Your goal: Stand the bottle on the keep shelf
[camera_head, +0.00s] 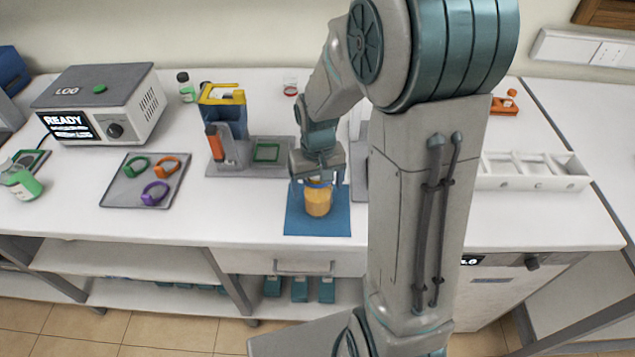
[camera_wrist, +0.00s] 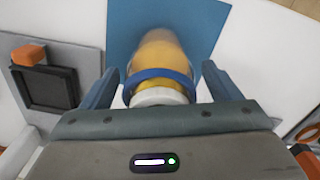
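An amber bottle (camera_head: 318,201) stands on a blue mat (camera_head: 295,222) near the front of the counter. In the wrist view the bottle (camera_wrist: 158,55) has a blue ring around its neck and a white cap. My gripper (camera_head: 319,180) is right above and around the bottle's top. In the wrist view my gripper (camera_wrist: 160,72) has its fingers apart on either side of the bottle, with gaps showing. No shelf is labelled keep; below the counter are an upper shelf (camera_head: 125,262) and a lower shelf (camera_head: 150,297).
A tray with coloured rings (camera_head: 120,190) lies left, below a grey LOG device (camera_head: 105,105). A white compartment rack (camera_head: 535,184) stands right. My arm hides part of the counter's middle.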

